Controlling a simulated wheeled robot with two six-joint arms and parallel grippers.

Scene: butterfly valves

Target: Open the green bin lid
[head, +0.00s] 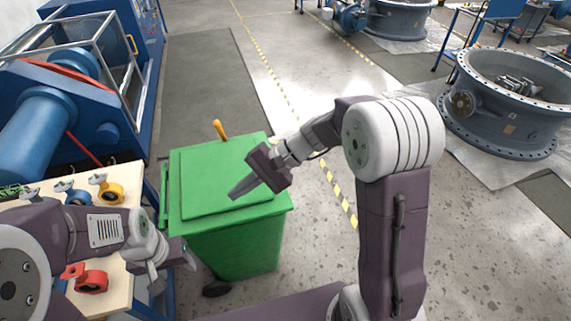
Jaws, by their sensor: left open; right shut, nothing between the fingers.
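The green bin (240,248) stands on the floor in the middle of the head view. Its green lid (208,165) lies flat over the top and looks closed. My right gripper (236,192) is shut and empty, with its fingers over the right part of the lid. I cannot tell whether the fingertips touch the lid. My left gripper (176,265) is open and empty, low at the bin's left front side near the table edge. The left arm and gripper hide part of the bin's left side.
A wooden-topped table (130,175) with small yellow, blue and red valves adjoins the bin's left. A blue machine (45,130) stands behind it. An orange-yellow handle (219,129) rises behind the lid. A large grey valve body (505,115) sits far right. Open floor lies behind the bin.

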